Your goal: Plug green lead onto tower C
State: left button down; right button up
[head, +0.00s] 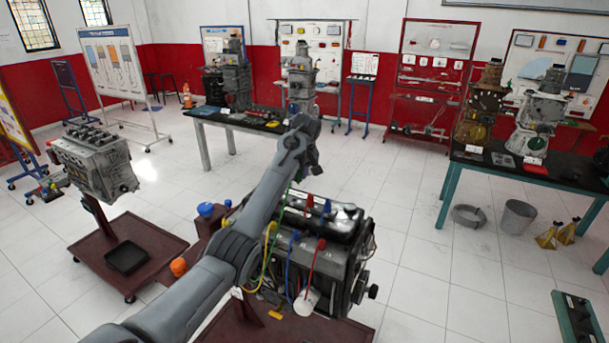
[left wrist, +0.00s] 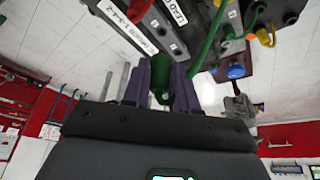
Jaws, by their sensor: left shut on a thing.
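My left gripper (left wrist: 161,70) shows in the left wrist view, shut on a dark green piece of the green lead (left wrist: 160,88) between its two purple-grey fingers. Another green stretch of cable (left wrist: 208,42) hangs beside it. In the head view my left arm reaches over the engine (head: 335,245) and its fingers cannot be made out. The engine carries red and blue plugs on top. Yellow (head: 268,252), blue (head: 288,262) and red (head: 312,262) leads hang on its near side. I cannot tell which part is tower C. My right gripper is out of view.
A second engine (head: 95,165) stands on a red stand at the left. Benches with engine parts stand at the back and right. A bucket (head: 518,216) is on the floor.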

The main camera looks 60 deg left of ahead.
pick_arm(q)
jog(key=s+a+p, duration=0.2)
jog(key=s, duration=0.8)
jog(key=s+a+p, duration=0.2)
jog(key=s, duration=0.8)
jog(key=shift+a, duration=0.15)
jog(key=shift+f, duration=0.1)
dwell(0.3)
notch_tip(320, 180, down, 11)
jog(key=b, duration=0.2)
dwell(1.3)
dwell(0.5)
